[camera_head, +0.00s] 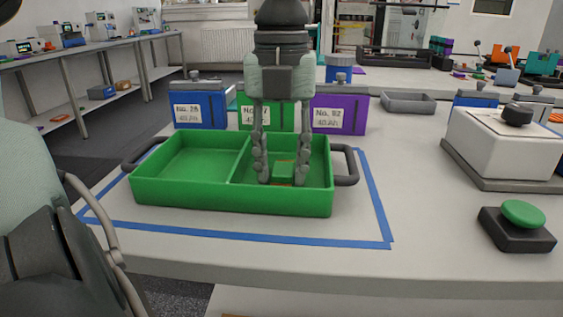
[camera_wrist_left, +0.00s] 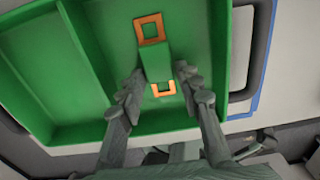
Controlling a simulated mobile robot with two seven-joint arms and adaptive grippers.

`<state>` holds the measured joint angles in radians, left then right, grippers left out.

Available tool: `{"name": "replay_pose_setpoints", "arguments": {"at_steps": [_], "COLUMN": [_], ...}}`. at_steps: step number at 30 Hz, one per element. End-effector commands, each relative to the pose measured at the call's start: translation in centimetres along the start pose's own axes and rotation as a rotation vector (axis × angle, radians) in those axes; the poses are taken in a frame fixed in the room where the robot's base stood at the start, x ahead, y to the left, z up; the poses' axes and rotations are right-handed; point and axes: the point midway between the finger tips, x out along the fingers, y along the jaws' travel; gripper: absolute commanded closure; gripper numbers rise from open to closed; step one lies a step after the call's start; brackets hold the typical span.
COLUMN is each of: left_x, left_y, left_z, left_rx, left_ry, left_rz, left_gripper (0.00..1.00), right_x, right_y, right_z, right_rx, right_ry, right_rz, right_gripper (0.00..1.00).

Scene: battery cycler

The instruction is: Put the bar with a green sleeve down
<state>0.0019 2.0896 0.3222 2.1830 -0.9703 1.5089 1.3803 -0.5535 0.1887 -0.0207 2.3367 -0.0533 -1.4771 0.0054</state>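The bar with a green sleeve (camera_head: 284,171) is low inside the right compartment of the green two-compartment tray (camera_head: 232,199). In the left wrist view the bar (camera_wrist_left: 156,63) shows a green middle and square orange ends. My left gripper (camera_head: 283,178) points straight down into that compartment, one finger on each side of the bar. In the left wrist view the fingertips (camera_wrist_left: 159,72) stand apart, with narrow gaps to the sleeve, so the gripper looks open. The tray's front wall hides the bar's underside in the head view. My right gripper is not in view.
Blue tape (camera_head: 250,237) frames the tray on the table. Behind it stand labelled blue (camera_head: 199,121), green (camera_head: 266,125) and purple (camera_head: 358,127) boxes. A white device (camera_head: 500,142) and a green button (camera_head: 523,212) are at the right. The tray's left compartment is empty.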

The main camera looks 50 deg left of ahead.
Motion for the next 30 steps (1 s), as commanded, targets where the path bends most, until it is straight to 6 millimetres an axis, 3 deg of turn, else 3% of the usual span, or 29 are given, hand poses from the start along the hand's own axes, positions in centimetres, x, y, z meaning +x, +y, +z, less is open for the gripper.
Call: {"name": "replay_pose_setpoints", "arguments": {"at_steps": [14,16,30], "left_x": [-0.5,-1.4,-10.8], "left_y": [0.0,0.0,0.0], "left_z": [0.0,0.1,0.1], "left_rx": [0.0,-0.002,-0.002], "left_ry": [0.0,-0.003,-0.003], "left_rz": [0.0,0.0,0.002], "left_gripper": [0.52,0.52,0.52], "right_x": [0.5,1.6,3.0], "right_y": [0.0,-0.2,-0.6], "right_z": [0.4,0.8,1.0], "right_rx": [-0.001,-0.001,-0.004], "right_ry": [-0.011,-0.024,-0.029], "right_rz": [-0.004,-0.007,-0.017], "right_gripper": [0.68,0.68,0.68]}}
